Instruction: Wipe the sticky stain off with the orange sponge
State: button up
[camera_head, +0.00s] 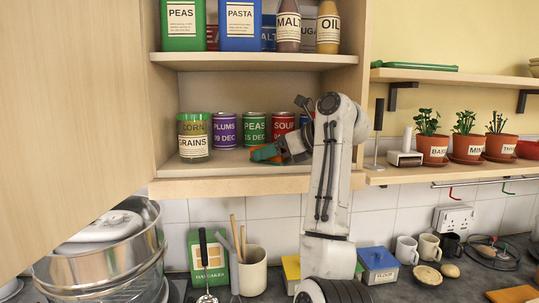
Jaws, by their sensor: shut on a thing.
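My gripper (285,151) reaches into the open wall cabinet, over its lower shelf (235,168). It is shut on the orange sponge (266,152), which shows as a small orange and green piece at the jaws. The sponge is at or just above the shelf board, in front of the cans; I cannot tell whether it touches the board. I see no sticky stain clearly; the sponge or gripper may hide part of the shelf there.
Plums (225,130), peas (254,129) and soup (282,125) cans stand close behind the gripper. A grains jar (193,137) stands to the left. The open cabinet door (70,120) fills the left side. Potted herbs (465,140) line the right shelf.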

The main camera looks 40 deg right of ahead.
jog(key=shift+w+d+f, duration=0.1)
jog(key=shift+w+d, duration=0.6)
jog(key=shift+w, duration=0.35)
jog(key=shift+w+d+f, duration=0.1)
jog(key=shift+w+d, duration=0.6)
jog(key=shift+w, duration=0.3)
jog(key=shift+w+d+f, duration=0.1)
jog(key=shift+w+d, duration=0.6)
jog(key=shift+w, duration=0.35)
jog(key=shift+r, duration=0.2)
jog(key=shift+b, duration=0.35)
jog(key=shift+s+a+r+b, duration=0.1)
jog(key=shift+s+a+b, duration=0.3)
jog(key=shift+s, duration=0.3)
jog(key=shift+s+a+f+b, duration=0.1)
jog(key=shift+s+a+b, duration=0.05)
jog(key=shift+s+a, duration=0.45)
jog(key=shift+s+a+r+b, duration=0.1)
jog(key=shift+s+a+b, duration=0.25)
jog(key=shift+s, duration=0.45)
jog(key=shift+s+a+f+b, duration=0.1)
jog(key=shift+s+a+b, duration=0.05)
jog(key=shift+s+a, duration=0.45)
jog(key=shift+s+a+f+b, duration=0.1)
jog(key=shift+s+a+b, duration=0.2)
jog(key=shift+s, duration=0.5)
jog(key=shift+s+a+b, duration=0.1)
jog(key=shift+s+a, duration=0.45)
jog(key=shift+s, duration=0.15)
